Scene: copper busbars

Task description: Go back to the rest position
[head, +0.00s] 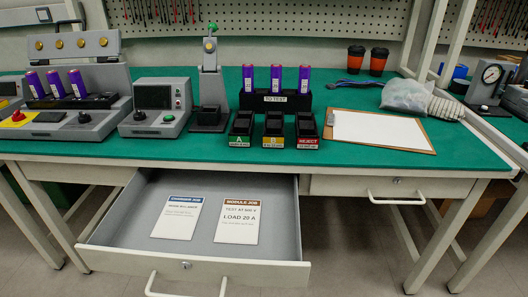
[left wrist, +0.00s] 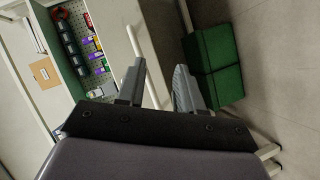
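My left gripper (left wrist: 158,80) shows in the left wrist view with its two grey fingers apart and nothing between them. It hangs in free air, tilted, away from the bench. Neither gripper shows in the head view, and my right gripper is in no view. The green-topped workbench (head: 225,150) fills the head view. Its left drawer (head: 270,245) is pulled open and holds two printed cards, a blue-headed one (head: 178,217) and a brown-headed one (head: 238,222).
Purple cells stand in a black TO TEST rack (head: 322,101) and in a charger (head: 98,103) at left. Three labelled bins (head: 274,143) and a clipboard (head: 378,130) lie at the bench front. The open drawer juts forward. A green box (left wrist: 213,65) shows near the left gripper's fingers.

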